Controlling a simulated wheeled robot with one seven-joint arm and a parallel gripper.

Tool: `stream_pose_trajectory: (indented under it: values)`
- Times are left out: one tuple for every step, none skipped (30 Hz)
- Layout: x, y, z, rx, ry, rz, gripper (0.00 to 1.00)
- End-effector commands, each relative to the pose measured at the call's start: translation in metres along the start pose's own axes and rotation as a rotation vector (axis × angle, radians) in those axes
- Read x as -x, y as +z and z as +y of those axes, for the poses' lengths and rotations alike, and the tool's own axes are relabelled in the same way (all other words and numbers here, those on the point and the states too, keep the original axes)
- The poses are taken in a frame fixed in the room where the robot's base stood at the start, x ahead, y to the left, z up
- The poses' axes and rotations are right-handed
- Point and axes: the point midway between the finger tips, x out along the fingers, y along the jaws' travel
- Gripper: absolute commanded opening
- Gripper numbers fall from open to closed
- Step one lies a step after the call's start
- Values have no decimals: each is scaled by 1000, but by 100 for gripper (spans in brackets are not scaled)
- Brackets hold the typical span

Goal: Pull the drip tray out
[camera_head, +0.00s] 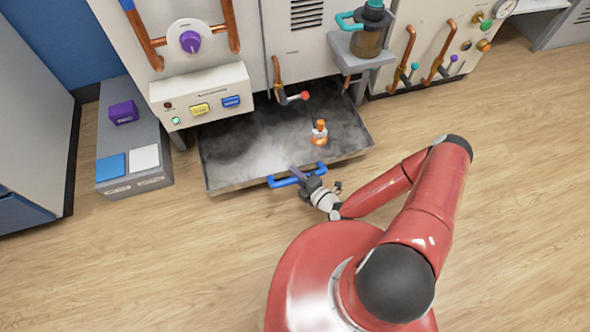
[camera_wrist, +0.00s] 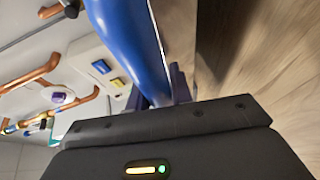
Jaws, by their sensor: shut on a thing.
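The drip tray (camera_head: 270,137) is a wide, shallow grey metal tray on the floor under the machine, and its front part sticks out from beneath the cabinets. A blue bar handle (camera_head: 297,175) is on its front edge. My gripper (camera_head: 297,173) is at this handle and shut on it. In the wrist view the blue handle (camera_wrist: 130,45) runs up from between the dark fingers, beside the tray's metal front edge. The back of the tray is hidden under the machine. A small orange and white bottle (camera_head: 320,132) stands on the tray.
A grey bench (camera_head: 134,135) with a purple box (camera_head: 124,112) stands left of the tray. Wooden floor (camera_head: 190,260) in front is clear.

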Motion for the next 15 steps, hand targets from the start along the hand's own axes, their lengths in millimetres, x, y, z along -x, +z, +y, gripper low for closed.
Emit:
stream_pose_trajectory:
  values:
    - [0, -1, 0, 0, 0, 1, 0]
    - [0, -1, 0, 0, 0, 1, 0]
    - [0, -1, 0, 0, 0, 1, 0]
    - [0, -1, 0, 0, 0, 1, 0]
    - [0, -1, 0, 0, 0, 1, 0]
    - [0, 0, 0, 0, 0, 1, 0]
    - [0, 0, 0, 0, 0, 1, 0]
    - [0, 0, 0, 0, 0, 1, 24]
    - [0, 0, 0, 0, -1, 1, 30]
    - [0, 0, 0, 0, 0, 1, 33]
    - [0, 0, 0, 0, 0, 1, 37]
    - [0, 0, 0, 0, 0, 1, 43]
    - [0, 0, 0, 0, 0, 1, 43]
    - [0, 0, 0, 0, 0, 1, 43]
    - [0, 0, 0, 0, 0, 1, 43]
